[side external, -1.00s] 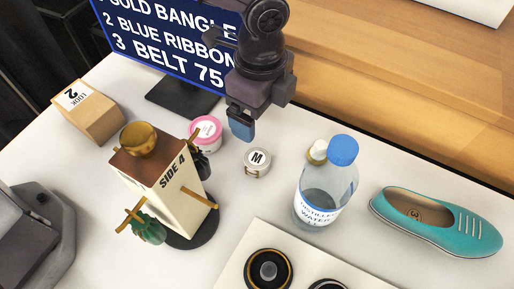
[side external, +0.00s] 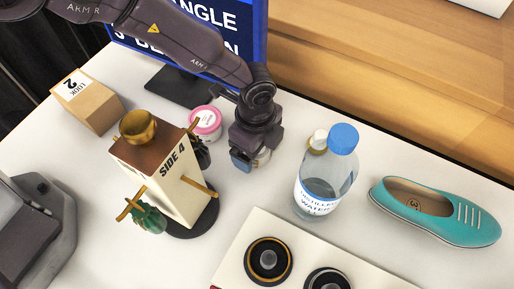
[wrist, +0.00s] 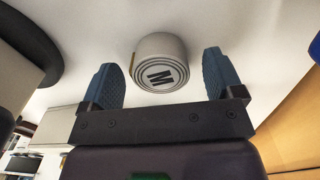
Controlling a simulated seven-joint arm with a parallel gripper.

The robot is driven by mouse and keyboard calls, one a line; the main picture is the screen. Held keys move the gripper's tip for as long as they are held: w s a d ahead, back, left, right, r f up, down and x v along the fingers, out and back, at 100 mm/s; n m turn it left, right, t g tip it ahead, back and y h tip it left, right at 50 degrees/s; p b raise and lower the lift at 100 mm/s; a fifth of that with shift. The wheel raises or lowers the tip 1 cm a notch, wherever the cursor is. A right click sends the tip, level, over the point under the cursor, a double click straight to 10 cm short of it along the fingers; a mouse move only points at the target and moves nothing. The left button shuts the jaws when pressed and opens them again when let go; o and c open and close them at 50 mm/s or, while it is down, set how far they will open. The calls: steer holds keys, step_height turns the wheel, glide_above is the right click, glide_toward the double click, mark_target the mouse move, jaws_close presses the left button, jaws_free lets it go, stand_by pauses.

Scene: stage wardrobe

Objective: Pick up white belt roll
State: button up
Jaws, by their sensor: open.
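In the side external view my gripper (side external: 245,160) is low over the table and hides most of the roll; a pale bit shows beside the fingers. My gripper is open and empty.
A pink-lidded tub (side external: 206,122) and the SIDE 4 stand (side external: 172,175) with pegs are close left. A blue-capped bottle (side external: 322,180) stands right, a teal shoe (side external: 435,212) farther right. A board with dark rings (side external: 225,262) lies in front. A sign (side external: 230,25) stands behind.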

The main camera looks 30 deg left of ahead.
steer(key=shift+f, duration=0.4)
steer(key=shift+c, duration=0.5)
steer(key=c, duration=1)
steer(key=shift+o, duration=0.2)
steer(key=shift+r, duration=0.1)
